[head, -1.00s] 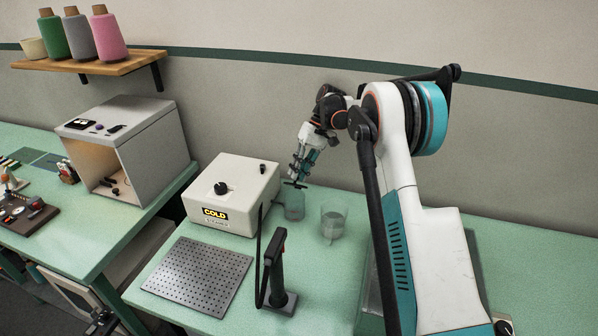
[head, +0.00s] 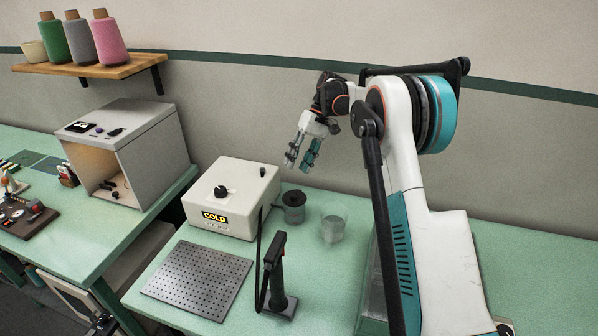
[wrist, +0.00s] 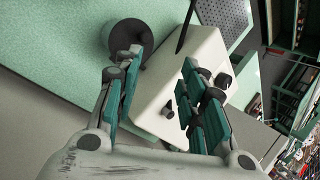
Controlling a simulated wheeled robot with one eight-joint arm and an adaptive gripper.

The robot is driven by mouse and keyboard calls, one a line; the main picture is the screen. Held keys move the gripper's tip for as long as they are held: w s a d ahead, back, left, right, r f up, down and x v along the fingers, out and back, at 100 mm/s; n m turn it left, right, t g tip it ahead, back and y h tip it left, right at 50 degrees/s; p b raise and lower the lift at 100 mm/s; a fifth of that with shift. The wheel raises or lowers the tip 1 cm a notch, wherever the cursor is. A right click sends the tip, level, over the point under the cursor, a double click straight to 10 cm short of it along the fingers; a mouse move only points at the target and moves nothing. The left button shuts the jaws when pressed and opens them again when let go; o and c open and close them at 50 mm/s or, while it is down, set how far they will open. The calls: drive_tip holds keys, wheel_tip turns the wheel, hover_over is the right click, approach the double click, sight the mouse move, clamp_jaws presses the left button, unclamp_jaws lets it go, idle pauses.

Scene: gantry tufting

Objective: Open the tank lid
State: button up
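The white steamer box (head: 235,198), with a COLD display, stands on the green bench. A large black knob (head: 221,191) is on its top, and a small black cap (head: 262,171) sits near its back right corner. I cannot tell for certain which part is the tank lid. My gripper (head: 300,166) is open and empty, raised above and behind the box's right side. In the wrist view, the spread fingers (wrist: 162,63) frame part of the box, with the small cap (wrist: 168,110) low between them.
A grey cup (head: 294,212) with a dark round top stands right of the box, beside a clear cup (head: 333,222). A perforated plate (head: 197,279) and a black upright holder (head: 277,280) are in front. A grey booth (head: 150,160) stands left.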

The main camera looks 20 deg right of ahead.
wheel_tip(320, 180, up, 5)
drive_tip(key=shift+f, duration=0.1)
idle(0.4)
